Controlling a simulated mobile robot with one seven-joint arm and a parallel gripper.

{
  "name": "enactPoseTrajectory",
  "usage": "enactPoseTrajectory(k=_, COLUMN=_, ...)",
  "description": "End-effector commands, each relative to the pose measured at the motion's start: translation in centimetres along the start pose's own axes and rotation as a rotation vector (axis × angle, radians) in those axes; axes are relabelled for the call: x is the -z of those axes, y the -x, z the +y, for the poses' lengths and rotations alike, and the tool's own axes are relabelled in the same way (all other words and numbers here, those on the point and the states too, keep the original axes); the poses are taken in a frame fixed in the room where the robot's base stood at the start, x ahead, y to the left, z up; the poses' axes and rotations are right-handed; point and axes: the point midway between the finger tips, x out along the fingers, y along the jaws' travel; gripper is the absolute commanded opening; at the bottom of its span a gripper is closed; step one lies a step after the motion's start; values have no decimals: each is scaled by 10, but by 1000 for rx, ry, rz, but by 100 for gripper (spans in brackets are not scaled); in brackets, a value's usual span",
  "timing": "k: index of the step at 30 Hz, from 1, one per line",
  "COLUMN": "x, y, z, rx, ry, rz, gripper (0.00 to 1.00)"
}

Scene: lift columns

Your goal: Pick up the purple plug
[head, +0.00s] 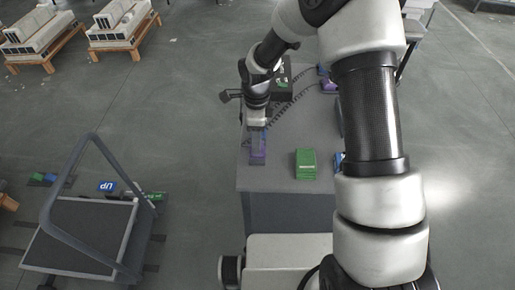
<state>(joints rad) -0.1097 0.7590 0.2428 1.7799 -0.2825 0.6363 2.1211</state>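A purple plug (258,158) lies near the left front part of the grey table top (276,172). My gripper (258,132) points down right at this plug and covers its far end. The fingers are too small and too hidden by the wrist to tell whether they are open or shut, or whether they touch the plug. A second purple piece (329,86) lies at the far right of the table, partly beside my arm.
A green block (305,163) lies right of the purple plug. A dark box with green on it (280,80) stands at the back. My arm hides the table's right side. A cart (82,236) stands on the floor at left.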

Motion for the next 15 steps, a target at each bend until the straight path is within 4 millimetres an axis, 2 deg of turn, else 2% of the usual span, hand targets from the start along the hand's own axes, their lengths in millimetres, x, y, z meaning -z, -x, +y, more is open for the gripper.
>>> enactPoseTrajectory(k=7, x=3, y=-37, z=1, rx=-3, ry=0, rz=0, gripper=53)
enactPoseTrajectory(k=15, x=2, y=-46, z=0, rx=1, ry=-1, rz=-1, gripper=53)
